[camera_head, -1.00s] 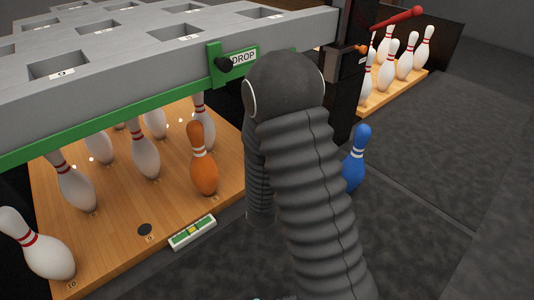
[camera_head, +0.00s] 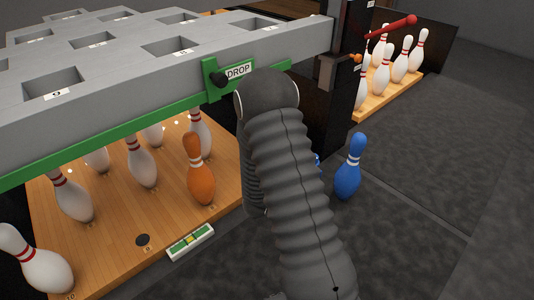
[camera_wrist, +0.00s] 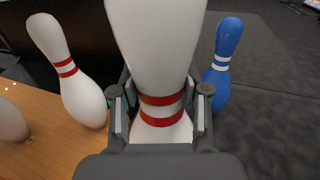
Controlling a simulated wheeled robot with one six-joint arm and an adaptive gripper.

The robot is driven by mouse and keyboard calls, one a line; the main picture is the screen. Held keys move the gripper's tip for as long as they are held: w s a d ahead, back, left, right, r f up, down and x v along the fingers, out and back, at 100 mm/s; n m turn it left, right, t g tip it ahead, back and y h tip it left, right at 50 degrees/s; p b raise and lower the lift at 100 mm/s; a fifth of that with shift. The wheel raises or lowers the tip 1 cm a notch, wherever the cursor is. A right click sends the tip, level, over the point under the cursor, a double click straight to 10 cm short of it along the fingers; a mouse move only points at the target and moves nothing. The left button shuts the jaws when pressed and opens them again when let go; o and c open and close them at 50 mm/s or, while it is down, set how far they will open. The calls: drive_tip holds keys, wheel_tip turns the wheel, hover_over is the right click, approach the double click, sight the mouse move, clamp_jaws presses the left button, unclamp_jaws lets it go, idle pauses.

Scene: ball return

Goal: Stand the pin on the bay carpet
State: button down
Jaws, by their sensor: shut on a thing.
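In the wrist view my gripper (camera_wrist: 161,102) is shut on a white pin (camera_wrist: 155,45) with two red bands, between its two fingers. The banded neck is near the gripper and the wide body runs up out of the top of the picture, so the pin appears head-down there. In the head view my arm hides the gripper and this pin. Dark grey carpet (camera_head: 430,165) lies at the right in the head view. A blue pin (camera_head: 349,170) with white bands stands on the carpet beside my arm; it also shows in the wrist view (camera_wrist: 226,60).
A wooden deck (camera_head: 110,240) at the left carries white pins and an orange pin (camera_head: 200,175). The grey rack (camera_head: 120,105) with a green edge and DROP sign overhangs it. More white pins stand on a board (camera_head: 398,93) at the back right. The right carpet is clear.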

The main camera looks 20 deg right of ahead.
drive_tip(key=s+d+f+m+g+h+p, duration=0.1)
drive_tip(key=s+d+f+m+g+h, duration=0.1)
drive_tip(key=d, duration=0.5)
drive_tip(key=s+d+f+m+g+h+p, duration=0.2)
drive_tip(key=s+d+m+g, duration=0.3)
drive_tip(key=s+d+g, duration=0.2)
drive_tip(key=shift+d+m+g+h, duration=0.3)
drive_tip(key=shift+d+g, duration=0.3)
drive_tip(key=shift+g, duration=0.3)
drive_tip(key=shift+s+f, duration=0.1)
wheel_tip(320, 180, down, 6)
drive_tip(key=b, duration=0.4)
drive_tip(key=shift+r, duration=0.25)
drive_tip(key=shift+f, duration=0.7)
